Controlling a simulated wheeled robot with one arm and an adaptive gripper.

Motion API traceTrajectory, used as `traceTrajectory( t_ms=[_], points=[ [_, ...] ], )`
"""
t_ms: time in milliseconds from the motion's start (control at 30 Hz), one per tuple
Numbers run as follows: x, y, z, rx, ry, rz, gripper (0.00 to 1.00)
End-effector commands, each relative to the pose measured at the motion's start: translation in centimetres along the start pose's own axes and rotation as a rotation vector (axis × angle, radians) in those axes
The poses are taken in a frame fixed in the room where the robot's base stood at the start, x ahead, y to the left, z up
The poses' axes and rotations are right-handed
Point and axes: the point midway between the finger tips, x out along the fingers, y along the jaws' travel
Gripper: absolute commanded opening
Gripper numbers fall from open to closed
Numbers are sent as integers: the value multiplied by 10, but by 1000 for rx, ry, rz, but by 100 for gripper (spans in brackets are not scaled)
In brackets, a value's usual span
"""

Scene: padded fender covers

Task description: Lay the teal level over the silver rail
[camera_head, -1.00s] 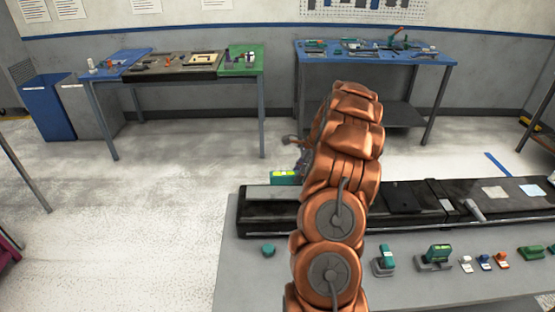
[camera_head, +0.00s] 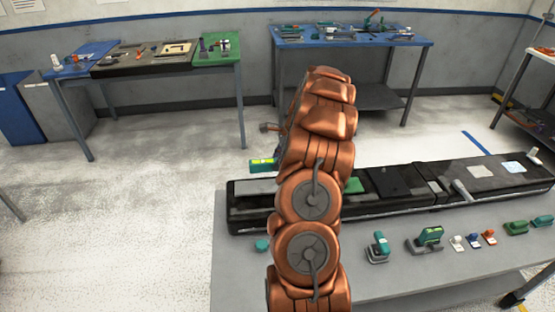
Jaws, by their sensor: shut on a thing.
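The teal level (camera_head: 262,164), with a yellow-green vial, shows at the left side of my copper arm. It appears just above and behind the silver rail (camera_head: 256,187), a pale flat strip on the left end of the black padded cover (camera_head: 400,211). The rail's right part is hidden by my arm. My gripper (camera_head: 272,150) is mostly hidden behind the arm; it is shut on the level. Its fingertips do not show clearly, and I cannot tell the exact gap between level and rail.
The cover lies along the grey bench (camera_head: 360,272). A teal round piece (camera_head: 262,245), a teal tool (camera_head: 378,246), a green-and-grey tool (camera_head: 428,239) and several small blocks stand along its front. A green block (camera_head: 355,186) lies on the cover. Other tables stand farther back.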

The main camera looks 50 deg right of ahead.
Motion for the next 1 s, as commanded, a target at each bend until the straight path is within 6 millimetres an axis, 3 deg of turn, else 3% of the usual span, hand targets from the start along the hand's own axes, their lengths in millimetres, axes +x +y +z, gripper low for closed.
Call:
traceTrajectory(
  t_ms=[500,1000],
  points=[
    [47,-1,-20,1,0,-1,0],
    [53,-1,-23,1,0,-2,0]
  ],
)
